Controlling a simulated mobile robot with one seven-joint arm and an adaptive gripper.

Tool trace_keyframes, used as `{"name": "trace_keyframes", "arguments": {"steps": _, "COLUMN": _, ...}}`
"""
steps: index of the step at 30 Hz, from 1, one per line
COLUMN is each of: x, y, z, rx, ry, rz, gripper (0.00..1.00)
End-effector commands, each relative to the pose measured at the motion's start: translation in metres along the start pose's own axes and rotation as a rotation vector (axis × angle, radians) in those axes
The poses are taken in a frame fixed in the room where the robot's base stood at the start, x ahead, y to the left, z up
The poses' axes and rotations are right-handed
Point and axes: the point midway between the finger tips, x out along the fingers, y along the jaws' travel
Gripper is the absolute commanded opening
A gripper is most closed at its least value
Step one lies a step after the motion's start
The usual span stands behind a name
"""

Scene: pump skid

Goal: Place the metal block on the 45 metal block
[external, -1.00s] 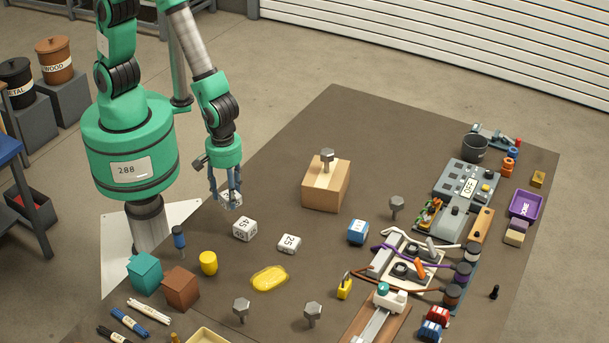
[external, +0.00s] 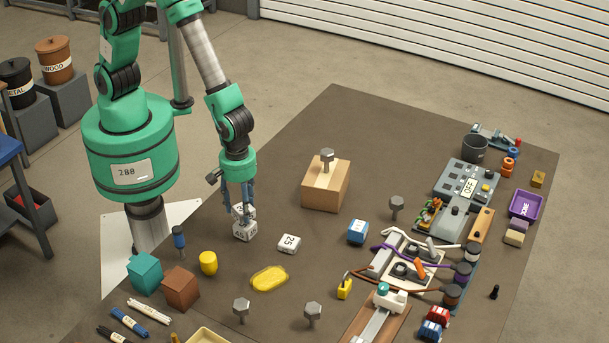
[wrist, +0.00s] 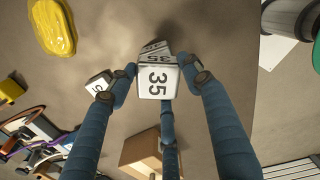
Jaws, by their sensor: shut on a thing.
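My gripper (external: 243,206) is shut on a white metal block marked 35 (wrist: 157,83), which also shows in the external view between the fingers. The 45 metal block (external: 245,232) stands on the table directly under the held block. The held block looks slightly turned against it. I see no clear gap between the two, but cannot tell whether the upper one rests fully on it. In the wrist view the lower block is mostly hidden behind the held one. The fingers still surround the held block.
A white block marked 25 (external: 289,243) lies just to the right. A yellow blob (external: 269,279) and a yellow cylinder (external: 208,262) are nearer the front. A wooden block with a bolt (external: 326,186) stands behind to the right. The table between them is clear.

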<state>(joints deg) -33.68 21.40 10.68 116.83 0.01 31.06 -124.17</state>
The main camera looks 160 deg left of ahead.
Motion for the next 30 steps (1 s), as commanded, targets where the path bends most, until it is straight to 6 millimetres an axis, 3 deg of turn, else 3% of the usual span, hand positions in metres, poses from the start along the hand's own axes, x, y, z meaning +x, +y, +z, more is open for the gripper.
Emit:
{"name": "trace_keyframes", "arguments": {"steps": 6, "x": 0.022, "y": 0.0, "z": 0.0, "rx": 0.0, "ry": 0.0, "rz": 0.0, "gripper": 0.14}}
{"name": "trace_keyframes", "arguments": {"steps": 20, "x": 0.026, "y": 0.0, "z": 0.0, "rx": 0.0, "ry": -0.001, "rz": 0.001, "gripper": 0.14}}
{"name": "trace_keyframes", "arguments": {"steps": 21, "x": 0.026, "y": 0.0, "z": 0.0, "rx": 0.0, "ry": 0.0, "rz": 0.0, "gripper": 0.55}}
{"name": "trace_keyframes", "arguments": {"steps": 23, "x": 0.026, "y": 0.0, "z": 0.0, "rx": 0.0, "ry": 0.0, "rz": 0.0, "gripper": 0.67}}
{"name": "trace_keyframes", "arguments": {"steps": 30, "x": 0.026, "y": 0.0, "z": 0.0, "rx": 0.0, "ry": 0.0, "rz": 0.0, "gripper": 0.68}}
